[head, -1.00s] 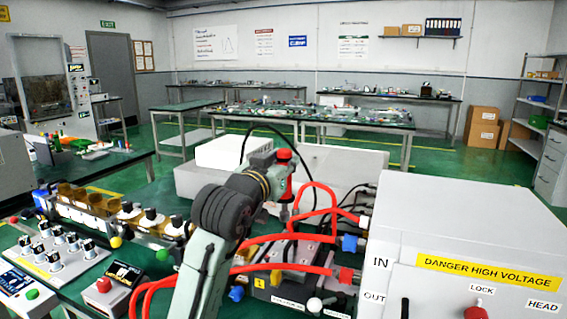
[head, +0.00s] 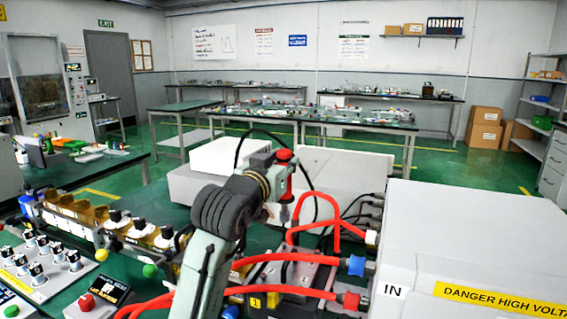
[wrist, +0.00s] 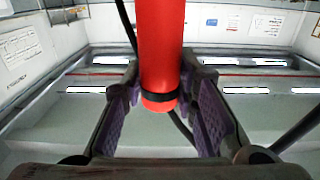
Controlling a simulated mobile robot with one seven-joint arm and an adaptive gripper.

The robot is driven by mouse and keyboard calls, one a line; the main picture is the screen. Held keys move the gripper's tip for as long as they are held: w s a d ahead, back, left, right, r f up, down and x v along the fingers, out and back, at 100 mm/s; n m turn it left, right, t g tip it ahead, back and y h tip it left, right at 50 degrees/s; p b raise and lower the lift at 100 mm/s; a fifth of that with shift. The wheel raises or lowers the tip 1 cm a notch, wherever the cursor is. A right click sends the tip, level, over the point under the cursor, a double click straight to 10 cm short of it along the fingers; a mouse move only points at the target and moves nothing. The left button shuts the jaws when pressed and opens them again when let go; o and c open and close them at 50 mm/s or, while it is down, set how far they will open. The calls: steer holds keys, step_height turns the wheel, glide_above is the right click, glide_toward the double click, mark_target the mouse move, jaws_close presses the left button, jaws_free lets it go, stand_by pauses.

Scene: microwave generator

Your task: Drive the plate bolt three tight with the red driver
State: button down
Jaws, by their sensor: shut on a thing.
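I cannot make out plate bolt three; my arm, the hoses and the unit's fittings crowd that area.
A large white high-voltage cabinet (head: 470,240) stands close on the right. Red hoses (head: 290,256) with blue fittings (head: 356,265) and black cables surround the unit. White boxes (head: 330,175) stand behind. Knob panels (head: 45,260) and a row of terminals (head: 130,228) lie left.

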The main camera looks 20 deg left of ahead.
mark_target(284, 198)
stand_by(0.5)
steer(key=shift+f+b, duration=2.15)
steer(key=shift+f, duration=0.75)
